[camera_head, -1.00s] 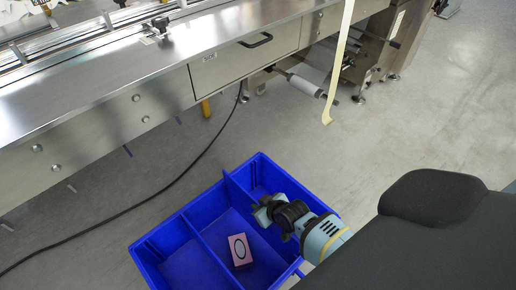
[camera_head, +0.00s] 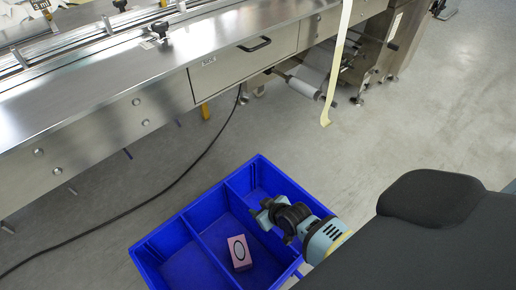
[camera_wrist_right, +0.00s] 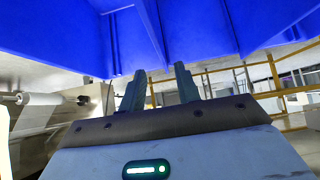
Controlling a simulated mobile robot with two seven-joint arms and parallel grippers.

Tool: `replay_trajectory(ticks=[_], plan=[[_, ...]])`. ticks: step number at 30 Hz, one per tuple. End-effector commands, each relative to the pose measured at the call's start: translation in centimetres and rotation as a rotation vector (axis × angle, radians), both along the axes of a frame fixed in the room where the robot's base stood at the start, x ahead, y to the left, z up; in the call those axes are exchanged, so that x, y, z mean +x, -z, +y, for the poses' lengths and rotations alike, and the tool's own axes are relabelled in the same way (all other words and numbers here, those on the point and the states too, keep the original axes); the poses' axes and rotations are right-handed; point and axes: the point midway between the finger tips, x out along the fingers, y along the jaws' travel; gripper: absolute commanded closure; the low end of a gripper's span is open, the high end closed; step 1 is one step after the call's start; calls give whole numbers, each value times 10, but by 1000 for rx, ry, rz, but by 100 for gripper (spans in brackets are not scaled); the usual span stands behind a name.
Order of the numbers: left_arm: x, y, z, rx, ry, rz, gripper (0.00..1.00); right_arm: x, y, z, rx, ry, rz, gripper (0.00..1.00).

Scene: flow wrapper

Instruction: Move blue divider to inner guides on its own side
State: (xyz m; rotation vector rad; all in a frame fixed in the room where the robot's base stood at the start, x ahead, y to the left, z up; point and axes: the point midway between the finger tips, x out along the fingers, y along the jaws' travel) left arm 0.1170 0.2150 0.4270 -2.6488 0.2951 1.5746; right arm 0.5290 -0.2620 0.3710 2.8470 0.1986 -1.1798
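A blue bin (camera_head: 147,246) stands on the floor, split by blue dividers. The left divider (camera_head: 208,248) runs from the far wall toward the near wall. The right divider (camera_head: 238,205) is partly hidden behind my right gripper (camera_head: 260,213); its far end sits at the far wall, about level with the rim. My right gripper is over the right part of the bin. In the right wrist view its two fingers (camera_wrist_right: 158,88) stand apart with nothing visible between them, with blue plastic beyond their tips. My left gripper is not in view.
A pink box (camera_head: 239,252) with an oval mark lies in the middle compartment. A steel machine (camera_head: 110,110) stands behind the bin, with a hanging film strip (camera_head: 334,75). A black cable (camera_head: 190,165) crosses the floor. A dark padded shape (camera_head: 430,197) is at right.

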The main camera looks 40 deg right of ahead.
Motion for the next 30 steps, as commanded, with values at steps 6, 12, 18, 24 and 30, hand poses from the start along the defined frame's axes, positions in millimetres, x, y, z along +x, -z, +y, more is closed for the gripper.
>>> replay_trajectory(ticks=[6, 12, 18, 24, 30], plan=[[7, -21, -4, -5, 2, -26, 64, -25, -30, -4, 0, 1, -4, 68], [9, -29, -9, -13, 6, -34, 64, -40, -44, -6, 0, 0, -3, 68], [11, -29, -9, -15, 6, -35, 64, -44, -46, -6, 0, 0, -1, 68], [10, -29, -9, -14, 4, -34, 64, -43, -45, -6, 0, 0, -1, 68], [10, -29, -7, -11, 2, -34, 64, -43, -45, -6, 0, 0, -2, 68]])
